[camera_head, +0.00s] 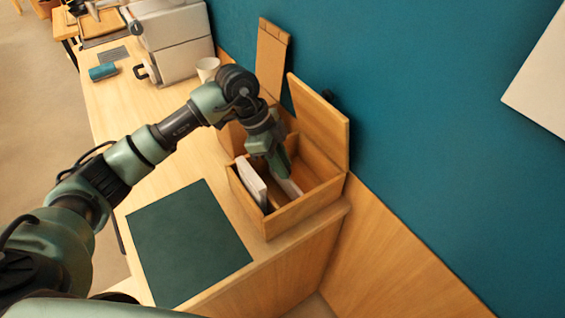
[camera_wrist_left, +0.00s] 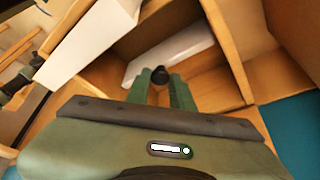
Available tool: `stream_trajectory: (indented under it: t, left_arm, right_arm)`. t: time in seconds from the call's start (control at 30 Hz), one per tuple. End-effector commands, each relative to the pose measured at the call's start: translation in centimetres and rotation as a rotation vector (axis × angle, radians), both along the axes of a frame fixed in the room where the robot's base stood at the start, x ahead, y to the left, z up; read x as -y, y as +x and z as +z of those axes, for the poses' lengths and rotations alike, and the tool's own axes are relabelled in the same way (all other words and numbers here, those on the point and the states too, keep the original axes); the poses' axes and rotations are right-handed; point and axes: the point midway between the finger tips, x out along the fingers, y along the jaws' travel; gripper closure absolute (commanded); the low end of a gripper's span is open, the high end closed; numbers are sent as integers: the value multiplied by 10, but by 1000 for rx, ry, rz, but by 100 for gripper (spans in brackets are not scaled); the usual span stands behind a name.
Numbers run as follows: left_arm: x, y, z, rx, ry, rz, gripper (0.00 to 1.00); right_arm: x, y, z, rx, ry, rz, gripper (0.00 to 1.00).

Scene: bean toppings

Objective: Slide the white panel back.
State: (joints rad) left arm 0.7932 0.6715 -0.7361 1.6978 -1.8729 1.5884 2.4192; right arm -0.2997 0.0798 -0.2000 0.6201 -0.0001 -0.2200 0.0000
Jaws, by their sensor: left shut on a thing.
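A wooden box (camera_head: 285,213) with its lid (camera_head: 322,122) raised stands at the counter's right end. A white panel (camera_head: 290,187) lies low inside it; it also shows in the left wrist view (camera_wrist_left: 190,49). A second white board (camera_head: 252,183) stands tilted at the box's left side and looks large in the left wrist view (camera_wrist_left: 88,38). My left gripper (camera_head: 280,172) reaches down into the box. In the left wrist view its fingers (camera_wrist_left: 160,82) are closed on a small dark knob (camera_wrist_left: 160,74) in front of the low white panel. My right gripper is not in view.
A dark green mat (camera_head: 188,243) lies on the counter in front of the box. A white cup (camera_head: 208,68) and a coffee machine (camera_head: 172,40) stand behind. The teal wall (camera_head: 410,120) is close on the right, behind the raised lid.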

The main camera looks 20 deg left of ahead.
Motion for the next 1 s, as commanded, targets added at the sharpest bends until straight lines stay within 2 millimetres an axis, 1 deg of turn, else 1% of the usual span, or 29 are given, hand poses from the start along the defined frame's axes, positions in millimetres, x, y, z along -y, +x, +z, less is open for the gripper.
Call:
stream_trajectory:
  t: [0.17, 0.3, 0.43, 0.73, 0.77, 0.8, 0.83, 1.0]
  left_arm:
    - [4, 6, 1, 3, -3, 1, 100]
    - [18, 24, 1, 3, -6, 2, 100]
    - [27, 35, 2, 4, -4, 2, 100]
    - [28, 37, 1, 3, -1, 1, 100]
    - [28, 37, 1, 3, -1, 1, 72]
    - [28, 37, 2, 4, -1, 2, 61]
    - [27, 37, 1, 3, -1, 1, 55]
    - [28, 36, 1, 2, -1, 1, 55]
  right_arm:
    - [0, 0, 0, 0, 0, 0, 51]
    - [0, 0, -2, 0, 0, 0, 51]
    - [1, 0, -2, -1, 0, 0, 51]
    - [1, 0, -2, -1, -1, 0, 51]
    - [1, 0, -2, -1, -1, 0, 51]
    - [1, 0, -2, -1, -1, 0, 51]
    - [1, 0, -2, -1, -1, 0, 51]
    - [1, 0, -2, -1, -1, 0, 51]
